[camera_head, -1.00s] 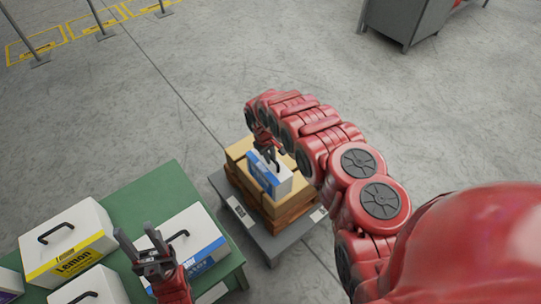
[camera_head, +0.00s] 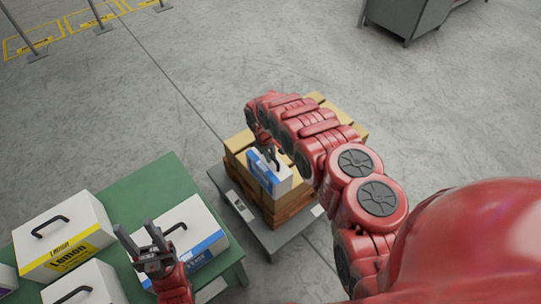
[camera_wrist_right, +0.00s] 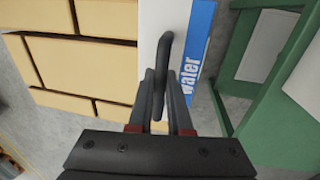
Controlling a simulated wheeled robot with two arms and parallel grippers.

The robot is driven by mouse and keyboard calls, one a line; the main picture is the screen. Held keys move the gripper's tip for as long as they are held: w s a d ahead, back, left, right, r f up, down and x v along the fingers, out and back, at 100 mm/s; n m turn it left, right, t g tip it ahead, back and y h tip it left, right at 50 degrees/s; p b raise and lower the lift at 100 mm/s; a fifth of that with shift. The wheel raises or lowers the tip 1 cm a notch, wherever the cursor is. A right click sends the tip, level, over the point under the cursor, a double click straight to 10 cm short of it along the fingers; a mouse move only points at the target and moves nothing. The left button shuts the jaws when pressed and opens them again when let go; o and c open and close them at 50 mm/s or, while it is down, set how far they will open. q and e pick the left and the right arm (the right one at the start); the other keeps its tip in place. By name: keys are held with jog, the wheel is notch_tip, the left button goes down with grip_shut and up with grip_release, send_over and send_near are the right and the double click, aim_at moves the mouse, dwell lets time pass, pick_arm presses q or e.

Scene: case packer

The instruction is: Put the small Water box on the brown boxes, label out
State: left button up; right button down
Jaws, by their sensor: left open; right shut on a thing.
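The small Water box (camera_head: 276,178), white with a blue label band, is at the front edge of the brown boxes (camera_head: 236,148) in the head view. My right gripper (camera_head: 268,153) is above it, shut on its black handle. In the right wrist view the right gripper (camera_wrist_right: 160,115) grips the handle, and the blue Water label (camera_wrist_right: 194,60) faces away from the brown boxes (camera_wrist_right: 85,50). I cannot tell whether the box rests on them or hangs just above. My left gripper (camera_head: 150,253) is open and empty over the green table.
The brown boxes stand on a grey platform (camera_head: 262,237). The green table (camera_head: 150,196) at left holds a Lemon box (camera_head: 62,236), a larger blue-labelled box (camera_head: 190,238) and another white box (camera_head: 85,285). Open floor lies behind the platform.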

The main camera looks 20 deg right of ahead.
jog(key=shift+f+b, duration=0.3)
jog(key=c, duration=0.8)
grip_release()
jog(key=shift+o, duration=0.2)
notch_tip(320, 180, up, 9)
jog(key=a+b, duration=0.1)
jog(key=b, duration=0.1)
notch_tip(320, 180, up, 8)
jog(key=p, duration=0.9)
send_over(267, 164)
jog(key=a, duration=0.1)
jog(key=shift+s+a+r, duration=0.1)
jog(key=shift+s, duration=0.25)
